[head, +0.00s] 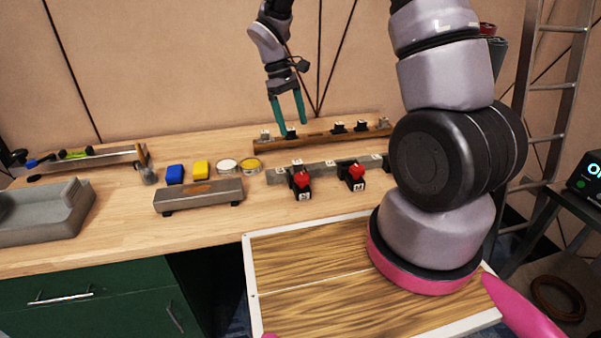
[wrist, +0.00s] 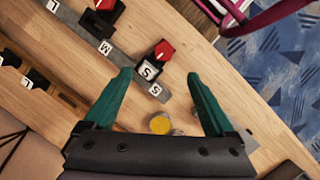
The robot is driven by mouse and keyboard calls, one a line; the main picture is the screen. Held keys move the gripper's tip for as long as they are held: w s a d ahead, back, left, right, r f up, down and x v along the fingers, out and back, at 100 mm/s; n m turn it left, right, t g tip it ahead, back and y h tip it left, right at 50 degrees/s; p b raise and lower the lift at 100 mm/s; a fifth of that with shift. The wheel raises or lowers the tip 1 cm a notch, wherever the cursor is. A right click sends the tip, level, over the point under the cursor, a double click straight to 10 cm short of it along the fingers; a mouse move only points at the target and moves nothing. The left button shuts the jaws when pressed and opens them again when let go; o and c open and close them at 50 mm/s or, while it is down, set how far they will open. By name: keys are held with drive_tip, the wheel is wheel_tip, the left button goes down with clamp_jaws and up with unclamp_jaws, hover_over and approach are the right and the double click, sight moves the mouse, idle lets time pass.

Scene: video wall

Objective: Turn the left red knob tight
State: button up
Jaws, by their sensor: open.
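The left red knob (head: 301,180) sits on a black block labelled S on a grey rail on the workbench. A second red knob (head: 355,172), on a block labelled M, is to its right. In the wrist view the left knob (wrist: 164,50) lies ahead of the fingers, and the other knob (wrist: 104,4) is at the top edge. My gripper (head: 292,127) has green fingers spread apart with nothing between them. It is above the bench, apart from the left knob. In the wrist view its fingertips (wrist: 158,74) show either side of the S label.
A grey block (head: 199,196), blue block (head: 175,174), yellow block (head: 201,170) and round tins (head: 249,166) stand left of the knobs. A wooden rail (head: 325,138) with black parts runs behind. A grey tray (head: 45,215) is far left.

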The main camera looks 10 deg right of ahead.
drive_tip(key=n, duration=0.1)
approach(302, 176)
drive_tip(key=w+a+r, duration=0.1)
drive_tip(key=w+r, duration=0.1)
drive_tip(key=shift+n+g+h, duration=0.3)
drive_tip(key=shift+g, duration=0.1)
drive_tip(key=x, duration=1.1)
drive_tip(key=shift+s+f, duration=0.15)
drive_tip(key=shift+s, duration=0.15)
drive_tip(key=c, duration=1.4)
